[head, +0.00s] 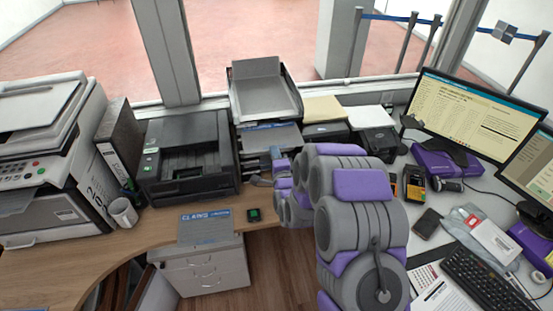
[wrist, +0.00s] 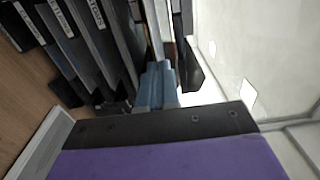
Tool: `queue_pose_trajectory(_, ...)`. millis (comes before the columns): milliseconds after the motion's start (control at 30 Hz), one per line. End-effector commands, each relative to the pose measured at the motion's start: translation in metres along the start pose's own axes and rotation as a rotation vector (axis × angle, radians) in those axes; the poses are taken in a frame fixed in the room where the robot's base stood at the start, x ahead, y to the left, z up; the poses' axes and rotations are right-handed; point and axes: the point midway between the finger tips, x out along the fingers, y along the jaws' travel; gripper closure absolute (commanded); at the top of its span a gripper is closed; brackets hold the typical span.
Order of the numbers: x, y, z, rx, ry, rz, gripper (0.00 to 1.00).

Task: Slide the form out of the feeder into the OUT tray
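My gripper (head: 262,172) is in front of the letter-tray stack (head: 243,140), low at its front. In the wrist view its two blue-grey fingers (wrist: 157,86) lie close together, pointing at the dark trays (wrist: 118,50). I cannot tell whether a sheet is between them. A sheet with a blue band (head: 270,137) lies in the upper part of the stack, below a tilted grey-white tray (head: 262,100) that may be the feeder. My arm hides the stack's lower right.
Monitors (head: 475,110) and keyboard (head: 492,280) crowd the right.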

Motion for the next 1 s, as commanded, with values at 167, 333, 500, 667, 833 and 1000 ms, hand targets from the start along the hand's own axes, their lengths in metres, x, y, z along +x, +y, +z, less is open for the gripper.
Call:
queue_pose_trajectory(167,0.017,0.001,0.000,-0.001,0.000,-0.003,1.00)
queue_pose_trajectory(333,0.032,0.002,0.000,0.000,0.000,-0.002,1.00)
queue_pose_trajectory(500,0.047,0.003,0.000,-0.002,0.000,-0.001,1.00)
queue_pose_trajectory(667,0.057,0.003,0.000,-0.001,0.001,-0.001,1.00)
queue_pose_trajectory(833,0.063,0.002,-0.001,-0.001,0.001,-0.001,1.00)
queue_pose_trajectory(1000,0.065,0.002,-0.001,-0.001,0.001,0.000,1.00)
